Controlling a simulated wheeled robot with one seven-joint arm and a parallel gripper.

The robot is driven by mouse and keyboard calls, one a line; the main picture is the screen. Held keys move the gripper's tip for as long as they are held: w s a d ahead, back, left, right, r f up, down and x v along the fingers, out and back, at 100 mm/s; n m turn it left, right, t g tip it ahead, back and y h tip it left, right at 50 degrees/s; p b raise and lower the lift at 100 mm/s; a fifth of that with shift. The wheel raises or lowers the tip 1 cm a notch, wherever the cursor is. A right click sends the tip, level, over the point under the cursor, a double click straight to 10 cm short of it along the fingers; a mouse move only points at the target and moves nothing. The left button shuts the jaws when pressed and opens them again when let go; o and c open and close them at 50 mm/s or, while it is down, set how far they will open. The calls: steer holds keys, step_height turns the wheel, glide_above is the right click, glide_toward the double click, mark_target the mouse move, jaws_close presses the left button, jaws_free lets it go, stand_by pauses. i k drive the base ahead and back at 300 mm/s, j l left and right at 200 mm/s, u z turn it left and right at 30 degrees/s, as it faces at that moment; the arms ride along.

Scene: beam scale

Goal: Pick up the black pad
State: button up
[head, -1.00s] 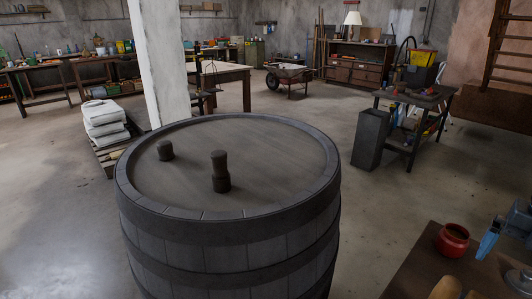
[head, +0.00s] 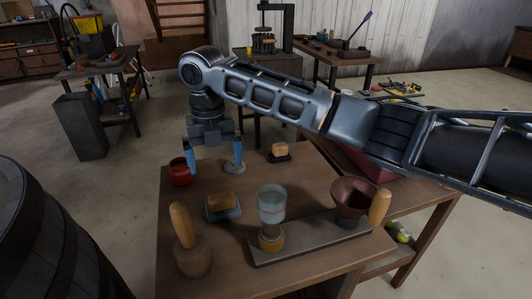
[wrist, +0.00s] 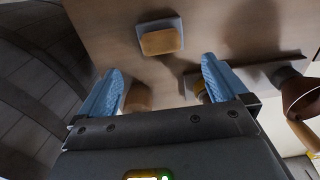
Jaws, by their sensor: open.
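A black pad (head: 280,157) with a tan wooden block (head: 280,149) on top lies at the back of the wooden table. A similar blue-grey pad (head: 222,213) with a tan block lies nearer the middle. My gripper (head: 213,166) hangs above the table's back left, its blue fingers apart and nothing seen between them. The black pad is to the right of the gripper in the head view. In the wrist view, one block-topped pad (wrist: 160,22), seemingly the blue-grey one, appears ahead of my open fingers (wrist: 162,68). The black pad does not clearly show there.
A wooden-handled tool (head: 188,240), a glass cup (head: 271,205), and a brown bowl (head: 353,199) on a grey board (head: 312,238) fill the front. A dark barrel (head: 45,245) stands at left.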

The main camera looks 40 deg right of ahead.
mark_target(280, 154)
steer(key=i+l, duration=0.1)
steer(key=l, duration=0.35)
steer(key=i+l, duration=0.1)
steer(key=l, duration=0.35)
steer(key=i+l, duration=0.1)
steer(key=l, duration=0.35)
